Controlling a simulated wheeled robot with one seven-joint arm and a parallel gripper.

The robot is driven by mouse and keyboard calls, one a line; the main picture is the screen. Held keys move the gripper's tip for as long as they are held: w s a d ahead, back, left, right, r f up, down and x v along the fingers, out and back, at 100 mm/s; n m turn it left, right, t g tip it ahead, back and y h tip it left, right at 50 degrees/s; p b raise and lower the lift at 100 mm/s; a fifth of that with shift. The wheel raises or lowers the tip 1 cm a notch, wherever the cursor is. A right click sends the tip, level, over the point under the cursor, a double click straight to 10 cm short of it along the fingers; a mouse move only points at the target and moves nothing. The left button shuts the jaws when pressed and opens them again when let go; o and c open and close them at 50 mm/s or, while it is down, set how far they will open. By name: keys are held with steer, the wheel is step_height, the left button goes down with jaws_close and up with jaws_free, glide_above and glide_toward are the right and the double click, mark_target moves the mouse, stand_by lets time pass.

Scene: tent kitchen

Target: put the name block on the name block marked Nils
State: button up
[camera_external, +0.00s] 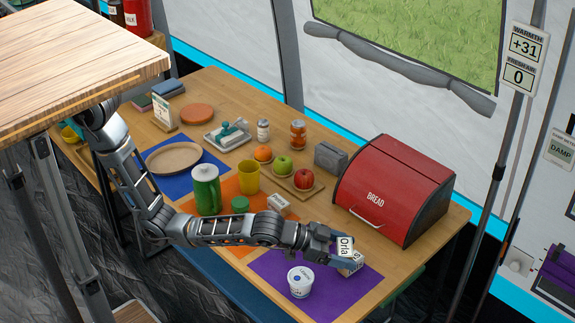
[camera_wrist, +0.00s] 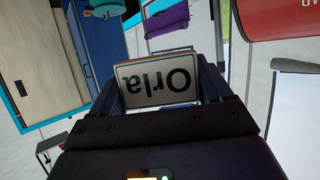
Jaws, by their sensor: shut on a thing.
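My gripper (camera_external: 334,249) is shut on a white name block marked Orla (camera_external: 345,246), over the purple mat (camera_external: 322,308). In the wrist view the Orla block (camera_wrist: 157,82) sits between the two fingers, its lettering upside down. A third white name block (camera_external: 279,205) lies on the orange mat (camera_external: 240,252).
A white tub (camera_external: 300,281) stands on the purple mat, left of the gripper. The red bread box (camera_external: 395,188) stands behind it. A green canister (camera_external: 206,190), yellow cup (camera_external: 248,176) and fruit board (camera_external: 292,188) are further left and back.

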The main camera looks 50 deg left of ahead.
steer(key=w+a+f, duration=0.1)
steer(key=w+f, duration=0.1)
steer(key=w, duration=0.1)
steer(key=w+a+f, duration=0.1)
steer(key=w+f, duration=0.1)
steer(key=w, duration=0.1)
steer(key=w+a+f, duration=0.2)
steer(key=w, duration=0.1)
steer(key=shift+f, duration=1.95)
steer(key=shift+f, duration=0.1)
steer(key=shift+f, duration=0.1)
steer(key=o, duration=1.1)
steer(key=shift+r, duration=0.2)
steer(key=p+v, duration=0.1)
steer(key=v, duration=1.1)
